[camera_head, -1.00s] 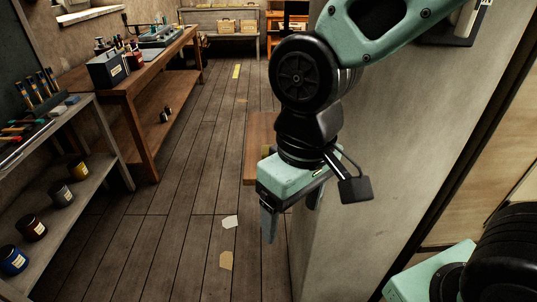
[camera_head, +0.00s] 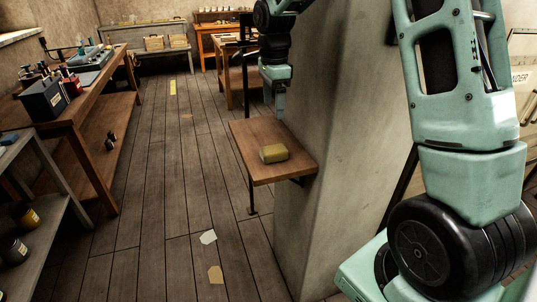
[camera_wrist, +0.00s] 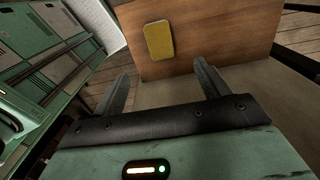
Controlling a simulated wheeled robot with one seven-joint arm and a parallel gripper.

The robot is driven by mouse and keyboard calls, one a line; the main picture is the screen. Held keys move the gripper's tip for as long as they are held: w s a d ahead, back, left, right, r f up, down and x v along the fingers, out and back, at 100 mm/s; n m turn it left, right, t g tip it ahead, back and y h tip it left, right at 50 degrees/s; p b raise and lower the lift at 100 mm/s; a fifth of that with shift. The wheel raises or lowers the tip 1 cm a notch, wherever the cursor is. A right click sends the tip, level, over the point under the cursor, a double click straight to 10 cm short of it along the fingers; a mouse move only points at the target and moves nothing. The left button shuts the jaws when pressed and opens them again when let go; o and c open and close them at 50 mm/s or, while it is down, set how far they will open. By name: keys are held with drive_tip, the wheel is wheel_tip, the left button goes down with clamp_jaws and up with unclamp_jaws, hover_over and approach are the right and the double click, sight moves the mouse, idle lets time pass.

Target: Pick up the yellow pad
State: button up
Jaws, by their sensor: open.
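The yellow pad (camera_head: 274,153) lies flat on a small brown wooden shelf (camera_head: 250,137) fixed beside a grey pillar. In the wrist view the yellow pad (camera_wrist: 158,40) rests on the bare wood (camera_wrist: 215,25), beyond my fingertips and roughly between them. My gripper (camera_wrist: 163,85) is open and empty, its two fingers spread apart. In the head view my gripper (camera_head: 279,108) hangs over the far part of the shelf, behind the pad and apart from it.
The grey pillar (camera_head: 335,150) stands right beside the shelf, close to my arm. A wooden workbench (camera_head: 85,100) with tools runs along the left. Open plank floor (camera_head: 165,190) lies between, with paper scraps (camera_head: 208,237) on it.

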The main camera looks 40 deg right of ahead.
drive_tip(key=p, duration=0.3)
hover_over(274, 149)
wheel_tip(274, 149, down, 10)
drive_tip(key=shift+w+a, duration=0.1)
drive_tip(key=shift+a, duration=0.05)
drive_tip(key=shift+f+p, duration=1.15)
drive_tip(key=shift+f, duration=1.6)
drive_tip(key=shift+d, duration=0.2)
drive_tip(key=c, duration=1.1)
drive_tip(key=shift+r, duration=0.1)
wheel_tip(274, 149, up, 10)
drive_tip(key=b, duration=0.3)
